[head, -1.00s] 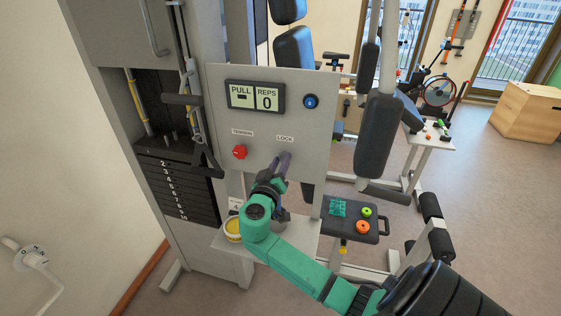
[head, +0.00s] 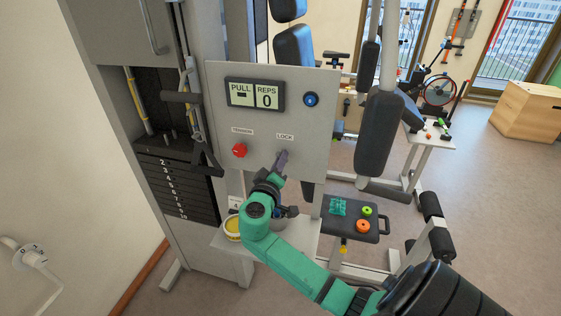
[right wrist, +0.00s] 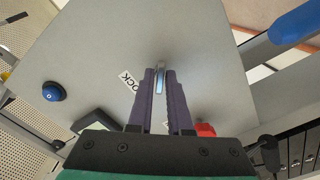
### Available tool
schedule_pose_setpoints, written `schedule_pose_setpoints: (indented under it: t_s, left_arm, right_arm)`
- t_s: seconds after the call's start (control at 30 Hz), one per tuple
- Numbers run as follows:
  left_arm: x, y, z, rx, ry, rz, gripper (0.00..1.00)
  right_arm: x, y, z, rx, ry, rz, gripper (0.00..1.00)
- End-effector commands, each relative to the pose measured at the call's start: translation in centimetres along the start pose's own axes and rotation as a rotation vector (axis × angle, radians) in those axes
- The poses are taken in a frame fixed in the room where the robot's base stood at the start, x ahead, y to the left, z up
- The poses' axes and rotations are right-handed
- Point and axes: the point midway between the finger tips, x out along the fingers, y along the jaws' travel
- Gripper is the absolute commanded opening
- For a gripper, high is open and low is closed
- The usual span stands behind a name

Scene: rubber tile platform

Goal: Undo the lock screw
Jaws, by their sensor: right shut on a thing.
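The lock screw (right wrist: 160,79) shows in the right wrist view as a small light metal piece between my fingertips, against the grey panel (head: 305,130). In the head view my fingers hide it, just below the LOCK label (head: 285,136). My right gripper (head: 283,156) is shut on it; its purple fingers (right wrist: 160,82) lie on both sides of the metal piece. My left gripper is not in view.
A red TENSION knob (head: 239,150) sits left of the screw, and a blue button (head: 310,100) above right. Below is a shelf with a yellow tub (head: 233,229). A black padded roller (head: 376,135) hangs at the right.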

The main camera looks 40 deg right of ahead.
Motion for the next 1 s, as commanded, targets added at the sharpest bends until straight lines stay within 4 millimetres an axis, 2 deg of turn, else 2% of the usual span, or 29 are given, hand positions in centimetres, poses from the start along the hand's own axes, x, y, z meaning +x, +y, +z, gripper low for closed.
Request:
schedule_pose_setpoints:
  t_s: [0.5, 0.8, 1.0]
  left_arm:
    - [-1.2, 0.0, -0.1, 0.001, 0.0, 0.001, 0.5]
    - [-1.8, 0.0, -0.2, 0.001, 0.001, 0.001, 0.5]
    - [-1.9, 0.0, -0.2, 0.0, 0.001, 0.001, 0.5]
  right_arm:
    - [0.0, 0.0, 0.0, -0.468, -0.003, -0.003, 0.0]
    - [0.0, 0.0, 0.1, -0.636, -0.003, -0.002, 0.0]
    - [0.0, 0.0, 0.1, -0.683, -0.003, -0.002, 0.0]
